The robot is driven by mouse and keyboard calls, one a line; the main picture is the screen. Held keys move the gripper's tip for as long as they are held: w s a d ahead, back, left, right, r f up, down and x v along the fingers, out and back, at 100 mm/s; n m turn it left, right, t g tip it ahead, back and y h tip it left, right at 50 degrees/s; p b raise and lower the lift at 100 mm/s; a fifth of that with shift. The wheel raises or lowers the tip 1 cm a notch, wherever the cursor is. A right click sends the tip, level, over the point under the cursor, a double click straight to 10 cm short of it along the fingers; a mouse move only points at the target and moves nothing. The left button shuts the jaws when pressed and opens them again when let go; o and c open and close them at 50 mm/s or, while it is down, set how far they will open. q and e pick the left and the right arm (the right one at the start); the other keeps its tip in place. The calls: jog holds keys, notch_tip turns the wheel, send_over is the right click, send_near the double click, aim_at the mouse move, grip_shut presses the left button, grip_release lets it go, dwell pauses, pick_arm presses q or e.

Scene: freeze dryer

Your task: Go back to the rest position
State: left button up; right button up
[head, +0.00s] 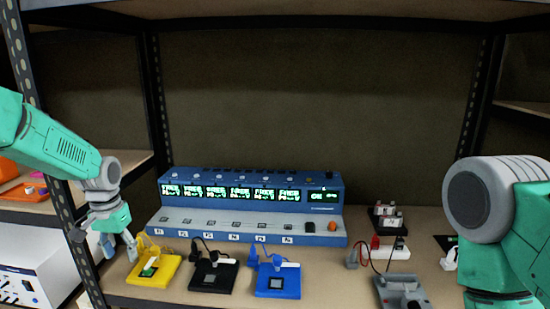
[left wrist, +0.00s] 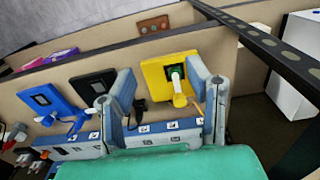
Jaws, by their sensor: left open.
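My left gripper (head: 105,243) hangs at the left of the shelf in the head view, fingers down, open and empty. It is left of the yellow stand (head: 143,280) and apart from it. In the left wrist view my two grey fingers (left wrist: 160,88) are spread wide. The yellow stand (left wrist: 155,75) shows beyond them, with a green and white piece on it. My right arm enters at the right edge of the head view; its gripper is out of frame.
A blue freeze dryer (head: 250,224) with lit displays stands mid-shelf. Black (head: 200,285) and blue (head: 265,292) stands are in front. A grey device (head: 395,290) and power strip (head: 393,250) lie right. A shelf post (head: 83,260) is close to my left gripper.

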pick_arm(q)
jog(key=s+d+f+b, duration=0.1)
jog(key=s+d+f, duration=0.3)
jog(key=s+f, duration=0.5)
jog(key=s+d+f+b, duration=0.1)
jog(key=s+d+f, duration=0.2)
jog(key=s+f, duration=0.65)
jog(key=s+d+f, duration=0.1)
jog(key=s+f, duration=0.2)
jog(key=s, duration=0.7)
jog(key=s+d+f+b, duration=0.1)
jog(key=s+f, duration=0.2)
jog(key=s, duration=0.8)
jog(key=shift+f, duration=0.15)
pick_arm(e)
jog(key=f, duration=0.3)
jog(key=shift+w+f, duration=0.2)
jog(key=shift+w, duration=0.05)
pick_arm(q)
jog(key=shift+w, duration=0.2)
